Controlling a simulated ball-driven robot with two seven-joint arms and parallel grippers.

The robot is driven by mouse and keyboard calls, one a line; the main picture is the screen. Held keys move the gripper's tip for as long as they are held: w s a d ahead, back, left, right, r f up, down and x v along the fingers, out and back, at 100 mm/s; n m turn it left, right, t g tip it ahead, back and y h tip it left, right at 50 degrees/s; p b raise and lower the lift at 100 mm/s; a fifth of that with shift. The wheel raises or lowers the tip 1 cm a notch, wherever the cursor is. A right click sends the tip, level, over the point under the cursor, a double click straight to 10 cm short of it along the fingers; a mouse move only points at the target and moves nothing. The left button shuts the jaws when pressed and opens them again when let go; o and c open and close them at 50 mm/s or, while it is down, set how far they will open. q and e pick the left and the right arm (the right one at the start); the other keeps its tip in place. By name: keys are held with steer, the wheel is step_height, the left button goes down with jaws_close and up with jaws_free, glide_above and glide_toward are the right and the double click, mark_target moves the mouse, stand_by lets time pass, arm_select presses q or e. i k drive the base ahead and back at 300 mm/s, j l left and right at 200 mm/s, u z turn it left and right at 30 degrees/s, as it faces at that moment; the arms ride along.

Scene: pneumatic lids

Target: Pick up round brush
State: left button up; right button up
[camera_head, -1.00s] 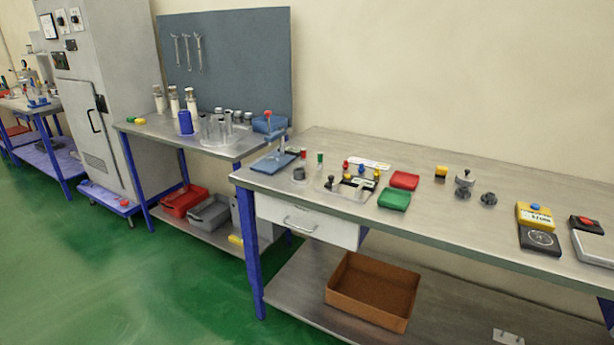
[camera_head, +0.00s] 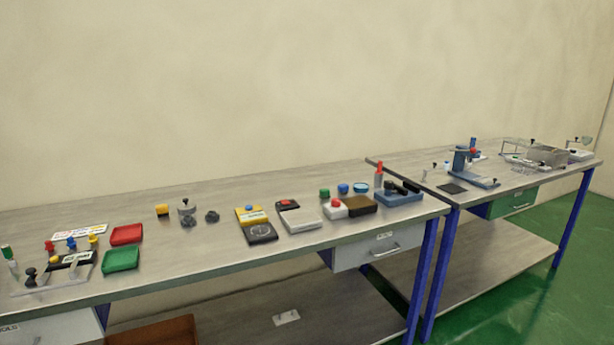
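I cannot clearly make out a round brush among the small items. Two small dark grey round parts, one a knobbed piece (camera_head: 187,209) and one a low piece (camera_head: 212,216), stand on the near workbench (camera_head: 300,186); they are too small to identify. A blue fixture (camera_head: 399,198) with dark parts on it and an upright red piece (camera_head: 379,175) are at the bench's right end. Neither of my grippers shows.
Red (camera_head: 126,234) and green (camera_head: 121,260) trays lie at the left. A yellow-and-black device (camera_head: 256,225) and a scale-like device (camera_head: 298,216) are mid-bench. A second bench (camera_head: 440,172) adjoins at right, with green floor (camera_head: 570,262) beyond.

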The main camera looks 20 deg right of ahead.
mark_target(380, 162)
steer(key=i+l+u, duration=0.1)
steer(key=l, duration=0.4)
steer(key=i+l+u, duration=0.1)
steer(key=l, duration=0.45)
steer(key=i+l+u, duration=0.1)
steer(key=l, duration=0.45)
steer(key=i+l+u, duration=0.1)
steer(key=l, duration=0.45)
steer(key=i, duration=0.1)
